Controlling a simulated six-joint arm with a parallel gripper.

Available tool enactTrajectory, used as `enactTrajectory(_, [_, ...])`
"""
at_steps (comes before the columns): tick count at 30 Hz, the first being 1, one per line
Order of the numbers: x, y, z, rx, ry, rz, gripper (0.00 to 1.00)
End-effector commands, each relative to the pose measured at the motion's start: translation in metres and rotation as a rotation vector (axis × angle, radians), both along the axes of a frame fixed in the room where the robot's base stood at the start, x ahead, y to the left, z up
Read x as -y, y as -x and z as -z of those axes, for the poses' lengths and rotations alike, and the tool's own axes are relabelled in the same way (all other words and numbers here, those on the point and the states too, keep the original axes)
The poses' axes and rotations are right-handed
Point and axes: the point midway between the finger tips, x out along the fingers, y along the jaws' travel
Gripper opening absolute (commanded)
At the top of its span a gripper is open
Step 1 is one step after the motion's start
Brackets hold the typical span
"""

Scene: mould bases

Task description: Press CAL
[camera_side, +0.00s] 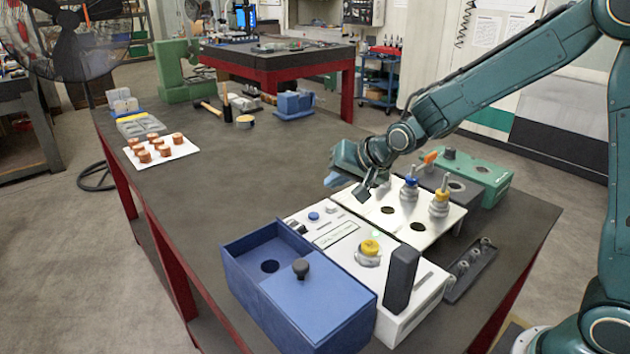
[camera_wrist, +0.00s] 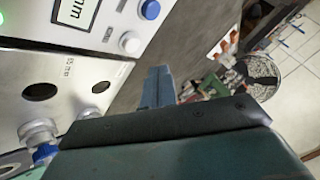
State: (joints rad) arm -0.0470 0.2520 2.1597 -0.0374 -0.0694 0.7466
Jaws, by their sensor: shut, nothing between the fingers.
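The white instrument box (camera_side: 328,232) stands on the table with a small display, a blue button (camera_side: 314,216) and a white button (camera_side: 331,210). In the wrist view the blue button (camera_wrist: 150,9) and the white button (camera_wrist: 130,42) sit beside a display reading "mm" (camera_wrist: 71,10). I cannot read which one is marked CAL. My gripper (camera_side: 335,182) is shut and empty, above the table beyond the box's button end. In the wrist view its blue-grey fingers (camera_wrist: 158,85) appear below and right of the white button, apart from it.
A blue open-top box (camera_side: 320,300) with a black knob stands in front of the instrument. A white plate (camera_side: 400,205) with holes and knobbed plugs lies behind it. A black block (camera_side: 401,280) stands upright on the instrument's right end. The table's middle left is clear.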

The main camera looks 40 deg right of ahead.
Motion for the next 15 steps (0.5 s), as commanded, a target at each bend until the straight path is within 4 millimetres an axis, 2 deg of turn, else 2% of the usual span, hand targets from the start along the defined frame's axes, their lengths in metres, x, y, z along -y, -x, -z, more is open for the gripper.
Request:
enactTrajectory(6, [0.0,0.0,-0.016,0.002,0.0,0.001,0.0])
enactTrajectory(15, [0.0,0.0,-0.022,0.0,0.0,0.0,0.0])
